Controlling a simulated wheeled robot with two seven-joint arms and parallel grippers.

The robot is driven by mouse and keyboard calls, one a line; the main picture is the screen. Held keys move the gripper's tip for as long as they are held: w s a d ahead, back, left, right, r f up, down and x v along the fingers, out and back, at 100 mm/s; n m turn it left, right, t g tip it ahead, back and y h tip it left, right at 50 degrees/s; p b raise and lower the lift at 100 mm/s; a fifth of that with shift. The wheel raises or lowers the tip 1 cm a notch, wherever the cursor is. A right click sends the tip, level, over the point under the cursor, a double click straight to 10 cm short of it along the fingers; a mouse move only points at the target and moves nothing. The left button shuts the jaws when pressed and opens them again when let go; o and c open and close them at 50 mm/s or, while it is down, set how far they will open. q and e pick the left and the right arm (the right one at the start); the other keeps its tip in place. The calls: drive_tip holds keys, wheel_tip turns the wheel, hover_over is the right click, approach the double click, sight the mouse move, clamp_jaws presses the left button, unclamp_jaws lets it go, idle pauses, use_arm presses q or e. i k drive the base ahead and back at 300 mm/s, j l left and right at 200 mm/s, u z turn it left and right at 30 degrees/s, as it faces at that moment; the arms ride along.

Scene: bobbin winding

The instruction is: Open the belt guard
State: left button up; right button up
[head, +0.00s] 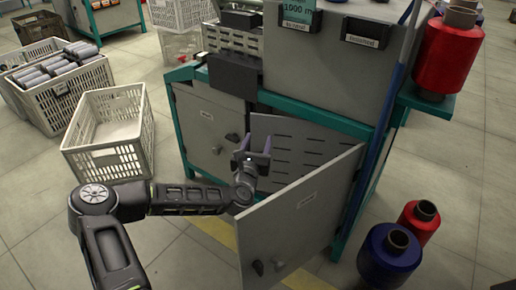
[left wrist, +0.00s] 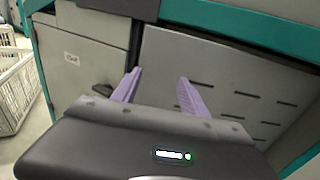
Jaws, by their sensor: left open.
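The grey machine cabinet (head: 222,88) with a teal frame has two lower doors. The right door (head: 300,222), which I take for the belt guard, stands swung open towards me, hinged at its right side; its label is too small to read. A dark knob sits near its lower left edge. Behind it a slotted grey panel (head: 290,140) shows. My left gripper (head: 256,146) is open and empty in front of the opening, beside the open door's free edge. In the left wrist view its purple fingers (left wrist: 160,78) point at the slotted panel (left wrist: 225,85). My right gripper is not in view.
The left cabinet door (head: 208,128) is closed. White crates (head: 108,160) stand on the floor at left, one with grey bobbins (head: 62,72). A red spool (head: 420,218) and a blue spool (head: 388,262) stand right of the open door. Another red spool (head: 448,50) sits on a shelf.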

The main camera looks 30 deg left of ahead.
sight(304, 167)
drive_tip(key=j, duration=0.25)
drive_tip(key=k+j, duration=0.15)
drive_tip(key=i+j+z, duration=0.15)
drive_tip(key=j, duration=0.3)
drive_tip(key=j+z, duration=0.15)
drive_tip(key=j, duration=0.3)
